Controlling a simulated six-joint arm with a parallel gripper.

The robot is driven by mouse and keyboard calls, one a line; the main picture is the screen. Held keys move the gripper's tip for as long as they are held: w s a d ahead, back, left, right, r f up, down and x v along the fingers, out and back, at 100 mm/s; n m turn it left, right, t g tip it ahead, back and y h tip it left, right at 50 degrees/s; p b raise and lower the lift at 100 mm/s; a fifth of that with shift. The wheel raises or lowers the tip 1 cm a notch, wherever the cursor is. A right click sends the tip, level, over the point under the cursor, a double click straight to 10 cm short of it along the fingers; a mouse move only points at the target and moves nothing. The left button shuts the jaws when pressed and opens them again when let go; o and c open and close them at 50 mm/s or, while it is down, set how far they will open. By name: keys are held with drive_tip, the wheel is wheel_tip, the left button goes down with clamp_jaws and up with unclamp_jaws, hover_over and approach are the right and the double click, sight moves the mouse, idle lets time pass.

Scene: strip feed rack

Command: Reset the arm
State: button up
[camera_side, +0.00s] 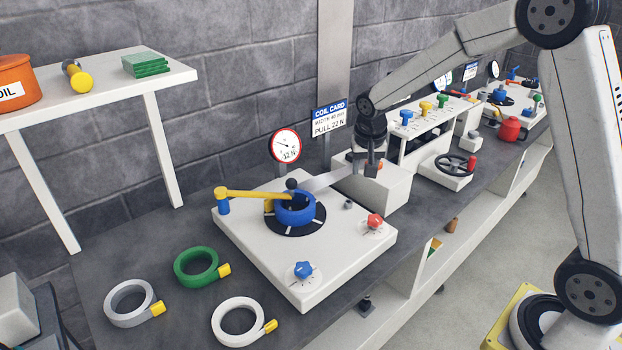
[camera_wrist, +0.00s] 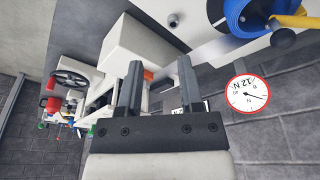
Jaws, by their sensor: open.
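My gripper (camera_side: 371,168) is over the white block (camera_side: 385,188) at the right end of the feed plate, near the end of the grey strip (camera_side: 328,181). Its two fingers are apart in the wrist view (camera_wrist: 160,68), with no object clearly held between them. The strip runs from the blue coil (camera_side: 296,208) on its black disc toward the block. A yellow arm (camera_side: 250,194) reaches across to the coil. Whether the fingers touch the strip or block I cannot tell. The dial gauge (camera_side: 286,146) reads about 12 N; it also shows in the wrist view (camera_wrist: 248,95).
Grey, green and white coils (camera_side: 196,267) with yellow tabs lie on the dark bench at front left. Blue and red knobs (camera_side: 375,222) stand on the plate. A handwheel (camera_side: 455,165) and further machines stand to the right.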

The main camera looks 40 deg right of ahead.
drive_tip(key=s+a+f+n+y, duration=0.1)
drive_tip(key=s+a+n, duration=0.3)
drive_tip(key=s, duration=0.5)
drive_tip(key=s+a+f+n, duration=0.1)
drive_tip(key=s+a+n, duration=0.3)
drive_tip(key=s, duration=0.5)
drive_tip(key=shift+a+f+t+y, duration=0.4)
drive_tip(key=shift+a, duration=0.2)
